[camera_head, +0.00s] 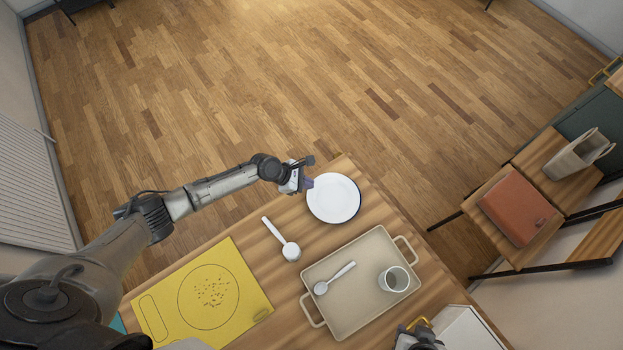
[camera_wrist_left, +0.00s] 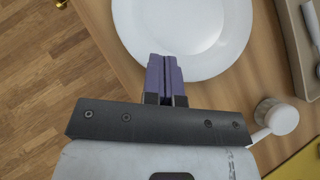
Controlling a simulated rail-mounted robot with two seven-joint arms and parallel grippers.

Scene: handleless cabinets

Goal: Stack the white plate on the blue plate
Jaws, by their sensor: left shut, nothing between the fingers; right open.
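A white plate (camera_head: 333,199) with a thin dark blue edge lies near the far edge of the wooden table. It also shows in the left wrist view (camera_wrist_left: 205,25). No separate blue plate shows; I cannot tell whether one is hidden beneath the white plate. My left gripper (camera_head: 309,183) is shut and empty at the plate's left rim in the head view. Its purple fingers (camera_wrist_left: 165,70) overlap the near rim in the left wrist view; whether they touch it is unclear. My right gripper (camera_head: 420,335) is partly in view at the bottom edge, away from the plate.
A beige tray (camera_head: 345,316) holds a white spoon (camera_head: 335,277) and a cup (camera_head: 394,279). A white ladle (camera_head: 282,240) lies left of the tray. A yellow board (camera_head: 240,262) lies further left. A white box-like unit (camera_head: 462,330) stands at lower right.

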